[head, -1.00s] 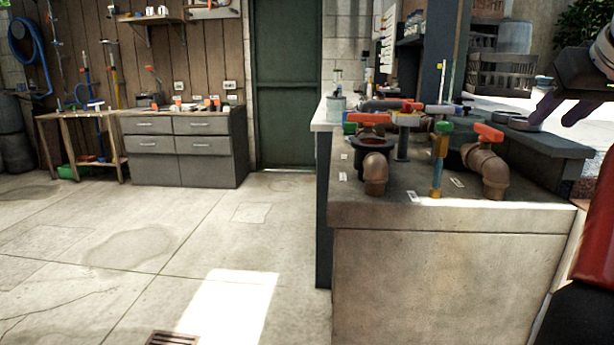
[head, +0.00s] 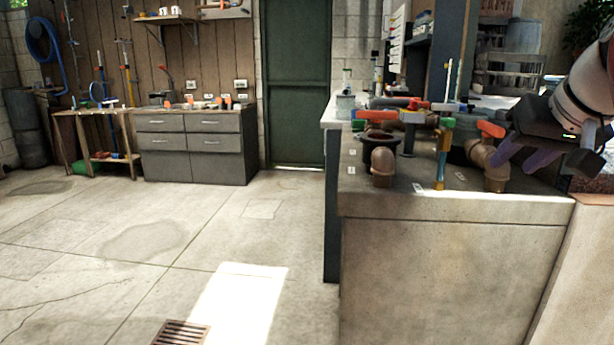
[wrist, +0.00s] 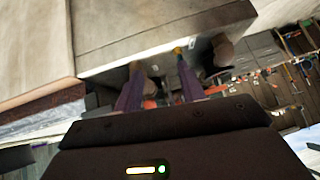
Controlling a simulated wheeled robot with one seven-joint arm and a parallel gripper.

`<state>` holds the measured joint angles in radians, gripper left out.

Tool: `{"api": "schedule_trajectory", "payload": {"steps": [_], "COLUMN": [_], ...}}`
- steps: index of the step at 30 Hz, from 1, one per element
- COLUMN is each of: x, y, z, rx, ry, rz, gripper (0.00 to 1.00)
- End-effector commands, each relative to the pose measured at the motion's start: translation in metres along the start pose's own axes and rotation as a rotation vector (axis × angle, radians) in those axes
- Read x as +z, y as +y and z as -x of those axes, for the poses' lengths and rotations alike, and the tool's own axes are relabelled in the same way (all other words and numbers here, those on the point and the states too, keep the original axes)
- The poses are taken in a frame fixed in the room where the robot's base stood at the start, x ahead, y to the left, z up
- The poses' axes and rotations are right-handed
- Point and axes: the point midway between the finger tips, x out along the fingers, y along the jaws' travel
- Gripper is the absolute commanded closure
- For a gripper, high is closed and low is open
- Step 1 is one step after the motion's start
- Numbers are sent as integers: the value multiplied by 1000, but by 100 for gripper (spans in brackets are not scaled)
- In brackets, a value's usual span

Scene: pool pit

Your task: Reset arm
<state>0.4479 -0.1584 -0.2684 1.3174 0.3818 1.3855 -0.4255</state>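My gripper (head: 515,164) is at the right of the head view, over the right end of the concrete counter (head: 450,205). Its two purple fingers point down and left, beside the right brown pipe elbow with a red handle (head: 488,160), partly covering it. I cannot tell whether they touch it. In the wrist view my gripper (wrist: 159,72) shows its fingers spread apart, with no held thing visible between them. The pipes and counter show beyond the fingers, upside down.
The counter also holds a left pipe elbow (head: 382,165) with a red handle, and a thin upright blue-and-yellow tool (head: 442,160). A grey drawer cabinet (head: 195,145) and a wooden bench (head: 90,115) stand at the back wall. The floor (head: 130,230) at left is clear.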

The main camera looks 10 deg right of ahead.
Motion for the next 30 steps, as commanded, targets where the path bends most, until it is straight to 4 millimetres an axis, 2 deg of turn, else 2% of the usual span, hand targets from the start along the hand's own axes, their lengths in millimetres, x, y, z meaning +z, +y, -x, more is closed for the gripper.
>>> {"api": "schedule_trajectory", "payload": {"steps": [5,8,12,15,18,21,23,30], "x": [56,105,185,240,285,314,323,330], "y": [-49,-82,-119,-135,-143,-145,-145,-144], "z": [-33,-57,-88,-107,-121,-130,-133,-136], "rx": [-43,-56,-54,-45,-33,-24,-20,-17], "ry": [-66,-114,-174,-204,-220,-230,-232,-235], "rz": [9,33,96,150,195,226,238,244], "gripper": [60,60,60,60,60,60,60,60]}}
